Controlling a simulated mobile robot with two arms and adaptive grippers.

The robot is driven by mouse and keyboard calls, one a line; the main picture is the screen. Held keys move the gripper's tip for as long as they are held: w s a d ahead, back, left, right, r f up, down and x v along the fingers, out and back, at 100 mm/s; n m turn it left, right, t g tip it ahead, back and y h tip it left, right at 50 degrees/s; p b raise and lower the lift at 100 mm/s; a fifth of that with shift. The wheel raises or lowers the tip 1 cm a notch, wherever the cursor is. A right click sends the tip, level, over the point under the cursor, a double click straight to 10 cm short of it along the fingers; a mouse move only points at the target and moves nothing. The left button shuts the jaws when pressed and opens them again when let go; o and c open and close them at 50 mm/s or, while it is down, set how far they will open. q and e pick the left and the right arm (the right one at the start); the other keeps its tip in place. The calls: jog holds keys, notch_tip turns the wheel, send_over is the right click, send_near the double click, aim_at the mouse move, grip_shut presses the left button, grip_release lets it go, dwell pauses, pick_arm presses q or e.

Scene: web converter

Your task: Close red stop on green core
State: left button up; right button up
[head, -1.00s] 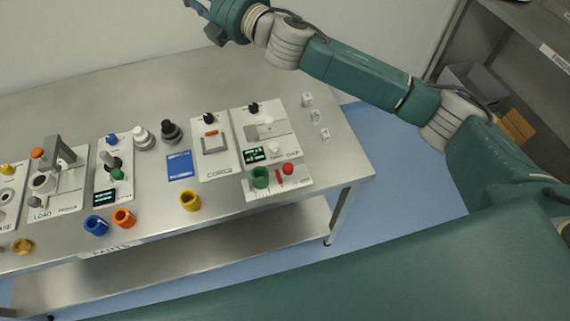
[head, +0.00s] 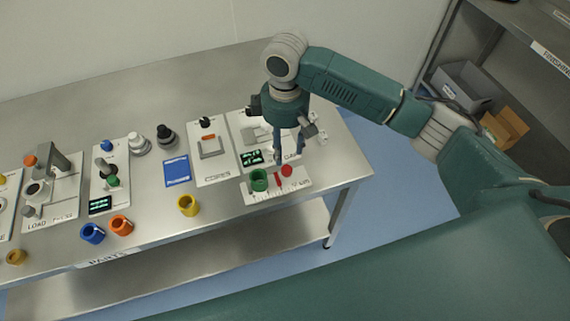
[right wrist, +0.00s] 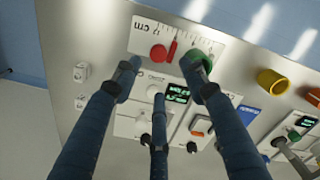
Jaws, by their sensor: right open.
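The green core (head: 259,180) stands on the white ruled plate (head: 262,198) near the table's front right; it also shows in the right wrist view (right wrist: 197,60). The red stop, with its round red knob (head: 287,170) and thin red bar (head: 279,180), is on the same plate just right of the core. In the right wrist view the red knob (right wrist: 158,53) and bar (right wrist: 172,50) lie beside the core with a small gap between bar and core. My right gripper (head: 288,155) is open, pointing down above and behind the plate, holding nothing. My left gripper is out of view.
Behind the plate is a panel with a lit green display (head: 251,158). Yellow (head: 188,205), orange (head: 121,225) and blue (head: 92,233) rings stand to the left along the front. A blue card (head: 177,170) lies on the table. Small white blocks (head: 321,138) sit at the right.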

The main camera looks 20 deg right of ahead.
aim_at(285, 168)
notch_tip(285, 168, down, 9)
jog(key=shift+r+p, duration=0.1)
jog(key=shift+p, duration=0.55)
